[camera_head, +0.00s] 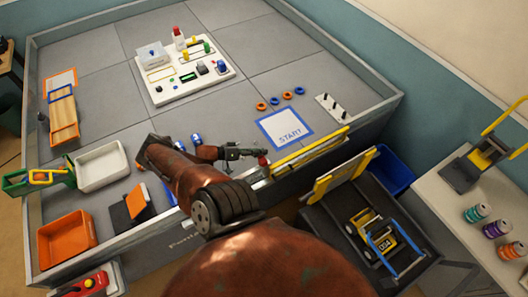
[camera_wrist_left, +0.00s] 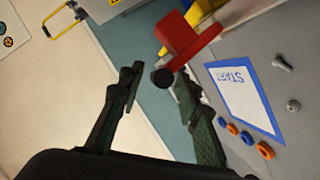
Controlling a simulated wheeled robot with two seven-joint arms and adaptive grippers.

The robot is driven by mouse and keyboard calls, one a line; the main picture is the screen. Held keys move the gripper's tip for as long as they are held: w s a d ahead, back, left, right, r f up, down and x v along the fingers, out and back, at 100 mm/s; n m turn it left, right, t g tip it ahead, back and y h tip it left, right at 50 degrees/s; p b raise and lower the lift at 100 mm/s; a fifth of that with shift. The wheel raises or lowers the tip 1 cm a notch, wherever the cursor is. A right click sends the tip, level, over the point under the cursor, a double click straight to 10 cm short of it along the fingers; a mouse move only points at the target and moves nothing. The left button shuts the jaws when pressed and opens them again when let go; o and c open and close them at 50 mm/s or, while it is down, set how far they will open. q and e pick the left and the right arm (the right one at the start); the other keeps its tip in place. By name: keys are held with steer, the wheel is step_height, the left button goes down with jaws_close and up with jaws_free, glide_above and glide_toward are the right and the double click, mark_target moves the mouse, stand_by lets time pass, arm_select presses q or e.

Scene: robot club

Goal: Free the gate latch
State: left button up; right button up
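The yellow gate (camera_head: 310,150) stands along the right front rim of the grey arena. A red latch (camera_head: 263,161) sits at its left end, beside my left gripper (camera_head: 250,152). In the left wrist view the red latch (camera_wrist_left: 188,38) has a dark round knob (camera_wrist_left: 162,78) below it. My left gripper (camera_wrist_left: 158,84) is open, its two dark fingers apart on either side of the knob. The knob shows between the fingertips; I cannot tell whether either finger touches it. My left forearm hides part of the arena's front rim. My right gripper is in neither view.
A START mat (camera_head: 284,128) lies inside the gate, with several orange and blue rings (camera_head: 274,101) behind it. A black cart (camera_head: 400,235) with a small yellow robot stands outside. An orange bin (camera_head: 66,240) and a white tray (camera_head: 101,166) are at left.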

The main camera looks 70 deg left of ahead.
arm_select(q)
steer(key=v, duration=0.9)
steer(key=shift+s, duration=0.35)
